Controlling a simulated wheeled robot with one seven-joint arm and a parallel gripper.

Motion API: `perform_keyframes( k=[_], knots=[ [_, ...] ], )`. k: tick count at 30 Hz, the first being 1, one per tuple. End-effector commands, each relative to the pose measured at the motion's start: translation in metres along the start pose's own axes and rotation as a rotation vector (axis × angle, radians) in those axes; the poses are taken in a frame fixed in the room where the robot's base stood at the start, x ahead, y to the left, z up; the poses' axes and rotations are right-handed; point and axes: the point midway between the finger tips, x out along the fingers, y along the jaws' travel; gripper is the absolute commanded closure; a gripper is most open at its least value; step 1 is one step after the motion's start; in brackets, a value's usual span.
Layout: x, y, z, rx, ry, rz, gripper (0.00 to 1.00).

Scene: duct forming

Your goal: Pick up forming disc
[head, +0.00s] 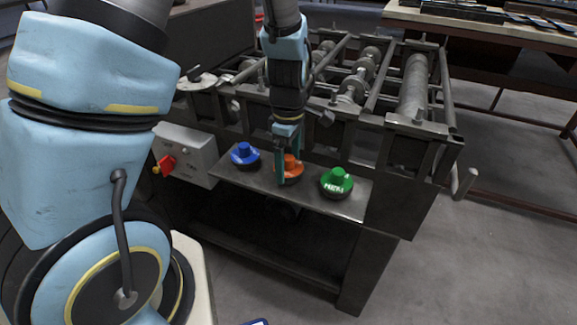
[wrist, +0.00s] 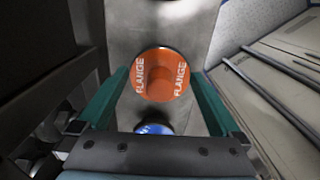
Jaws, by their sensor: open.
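Three forming discs stand in a row on a grey metal shelf (head: 230,177): a blue disc (head: 244,155) on the left, an orange disc (head: 292,170) in the middle and a green disc (head: 337,183) on the right. My gripper (head: 287,168) points down at the orange disc and partly covers it in the head view. In the wrist view the orange disc (wrist: 162,75), marked FLANGE, lies between the two open teal fingers, with a gap on each side. The blue disc (wrist: 154,129) shows partly behind the gripper's body there.
A forming machine with metal rollers (head: 362,75) rises directly behind the shelf. A grey control box (head: 187,152) with a red switch (head: 166,163) is left of the shelf. A workbench (head: 490,25) stands at the back right. The floor in front is clear at right.

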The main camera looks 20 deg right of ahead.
Motion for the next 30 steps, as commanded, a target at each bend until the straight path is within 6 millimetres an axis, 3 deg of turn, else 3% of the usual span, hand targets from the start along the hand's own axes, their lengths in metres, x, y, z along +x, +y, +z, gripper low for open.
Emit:
perform_keyframes(
  k=[4, 11, 30],
  knots=[
    [0.0118, -0.0005, -0.0001, 0.0, -0.001, -0.002, 0.0],
    [0.0133, 0.0, 0.0001, 0.001, -0.001, 0.001, 0.0],
    [0.0128, -0.0001, 0.0001, 0.001, -0.001, 0.001, 0.71]
  ],
)
